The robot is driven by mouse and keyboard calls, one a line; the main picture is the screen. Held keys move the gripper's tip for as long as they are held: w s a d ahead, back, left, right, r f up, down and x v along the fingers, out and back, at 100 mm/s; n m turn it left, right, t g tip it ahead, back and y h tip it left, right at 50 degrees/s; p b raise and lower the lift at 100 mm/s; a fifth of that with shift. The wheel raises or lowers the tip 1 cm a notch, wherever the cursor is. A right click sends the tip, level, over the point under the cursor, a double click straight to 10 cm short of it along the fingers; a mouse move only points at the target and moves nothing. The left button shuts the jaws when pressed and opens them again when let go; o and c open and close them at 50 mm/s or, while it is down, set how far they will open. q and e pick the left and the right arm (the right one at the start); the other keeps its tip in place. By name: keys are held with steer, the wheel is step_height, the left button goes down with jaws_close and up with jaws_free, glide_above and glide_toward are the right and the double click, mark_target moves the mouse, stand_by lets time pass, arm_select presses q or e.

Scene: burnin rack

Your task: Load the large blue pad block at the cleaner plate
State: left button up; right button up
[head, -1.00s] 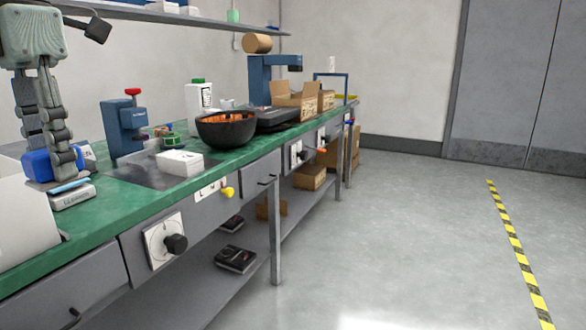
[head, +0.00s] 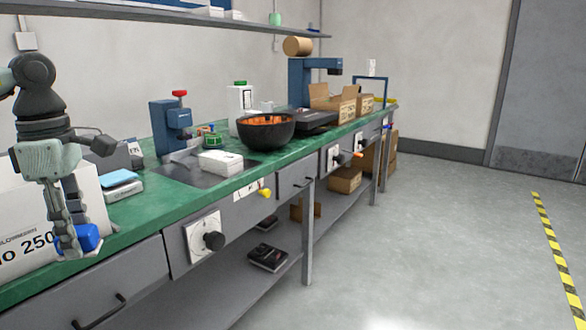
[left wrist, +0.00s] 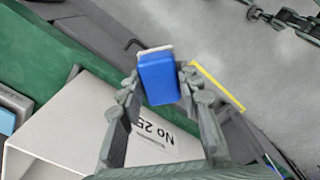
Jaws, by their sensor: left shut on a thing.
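My left gripper (head: 74,243) is shut on the large blue pad block (head: 89,238), in front of the white box near the bench's front edge. In the left wrist view the block (left wrist: 160,78) sits between the two fingertips (left wrist: 158,88), with a pale strip along its far end. The likely cleaner plate (head: 121,184) is a small white unit with a light blue top on the green bench, right of and behind the gripper. Part of its light blue top (left wrist: 7,121) shows in the left wrist view. A dark jointed part at that view's top right may be my right gripper (left wrist: 285,20).
A large white box (head: 28,232) marked "No 250" stands beside the gripper, at the bench's left end. A blue press (head: 172,130), a white carton (head: 220,162) and a black bowl (head: 265,133) stand farther along. The floor at right is clear.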

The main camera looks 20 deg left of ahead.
mark_target(85, 246)
arm_select(q)
steer(key=shift+w+d+f+m, duration=0.15)
steer(key=shift+f+m, duration=0.75)
steer(key=shift+f, duration=0.45)
steer(key=shift+f, duration=0.15)
